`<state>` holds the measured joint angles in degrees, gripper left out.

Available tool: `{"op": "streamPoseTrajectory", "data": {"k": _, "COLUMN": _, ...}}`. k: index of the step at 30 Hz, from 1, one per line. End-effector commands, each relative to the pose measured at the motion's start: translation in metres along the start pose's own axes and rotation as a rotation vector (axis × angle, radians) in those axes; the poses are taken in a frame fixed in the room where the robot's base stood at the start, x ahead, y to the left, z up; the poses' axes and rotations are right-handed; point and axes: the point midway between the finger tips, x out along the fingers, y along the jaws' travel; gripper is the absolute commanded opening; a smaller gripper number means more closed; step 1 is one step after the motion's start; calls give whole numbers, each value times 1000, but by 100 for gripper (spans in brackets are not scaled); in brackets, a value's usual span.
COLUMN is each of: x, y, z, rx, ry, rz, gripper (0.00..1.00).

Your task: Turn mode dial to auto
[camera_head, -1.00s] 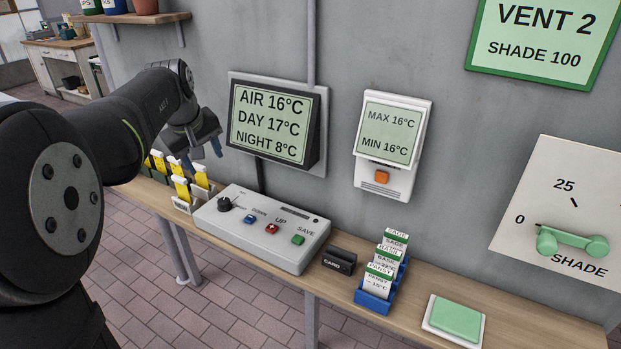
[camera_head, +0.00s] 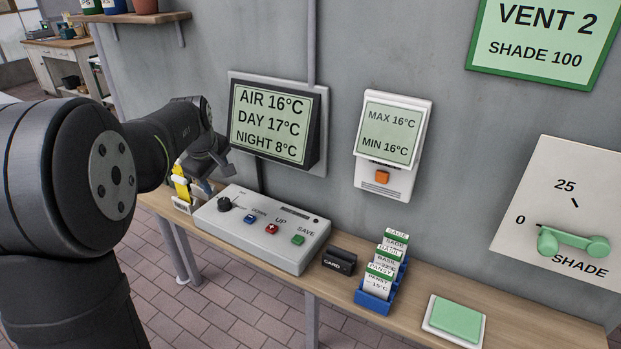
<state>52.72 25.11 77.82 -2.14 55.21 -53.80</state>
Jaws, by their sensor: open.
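The mode dial is a small black knob (camera_head: 225,204) at the left end of a white control box (camera_head: 285,257) on the wooden shelf. The small lettering around it is too small to read. The box also has a blue button (camera_head: 249,219), a red UP button (camera_head: 271,229) and a green SAVE button (camera_head: 298,240). My gripper (camera_head: 212,182) is above and a little left of the dial, apart from it and holding nothing that I can see. My arm hides part of the fingers.
A wall display (camera_head: 270,122) hangs behind the box, close to my gripper. Yellow tags (camera_head: 181,184) stand at the left, partly hidden by my arm.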

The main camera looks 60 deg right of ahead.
Motion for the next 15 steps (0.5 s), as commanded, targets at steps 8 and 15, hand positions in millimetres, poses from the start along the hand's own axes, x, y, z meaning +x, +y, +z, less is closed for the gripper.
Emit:
{"op": "streamPoseTrajectory", "data": {"k": 8, "x": -61, "y": 1, "z": -1, "rx": 1, "ry": 4, "rz": 5, "gripper": 54}}
{"op": "streamPoseTrajectory", "data": {"k": 15, "x": -83, "y": 10, "z": 22, "rx": 140, "ry": -18, "rz": -1, "gripper": 54}}
